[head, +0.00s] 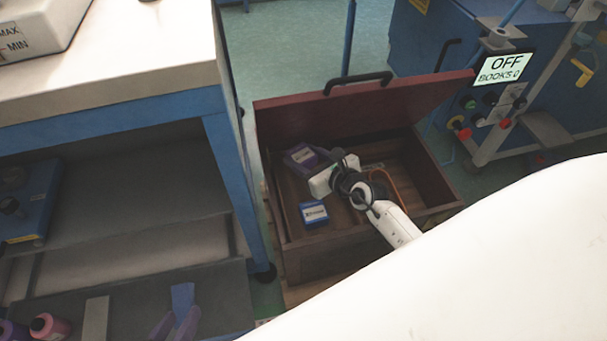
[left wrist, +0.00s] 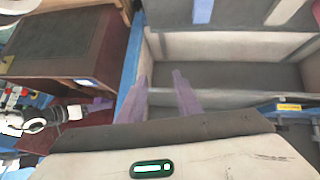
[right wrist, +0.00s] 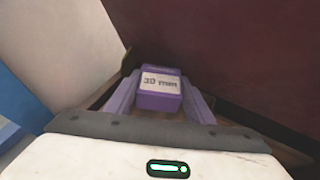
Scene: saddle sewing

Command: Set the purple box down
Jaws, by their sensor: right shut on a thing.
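The purple box (right wrist: 160,98), with a white "30 mm" label, sits between the fingers of my right gripper (right wrist: 160,105) in the right wrist view. The gripper is shut on it. In the head view the purple box (head: 301,158) is inside the open wooden chest (head: 300,262), near its back left corner, partly hidden by my right gripper (head: 318,168). I cannot tell whether the box touches the chest floor. My left gripper (left wrist: 160,92) is open and empty, with its purple fingers apart; it also shows at the bottom left of the head view (head: 175,325).
A blue box (head: 313,213) lies in the chest, nearer the front. The chest's red lid (head: 365,108) stands open at the back. A white-topped bench with a blue frame (head: 215,128) stands close to the left. A machine with a screen reading "OFF" (head: 505,68) is at the right.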

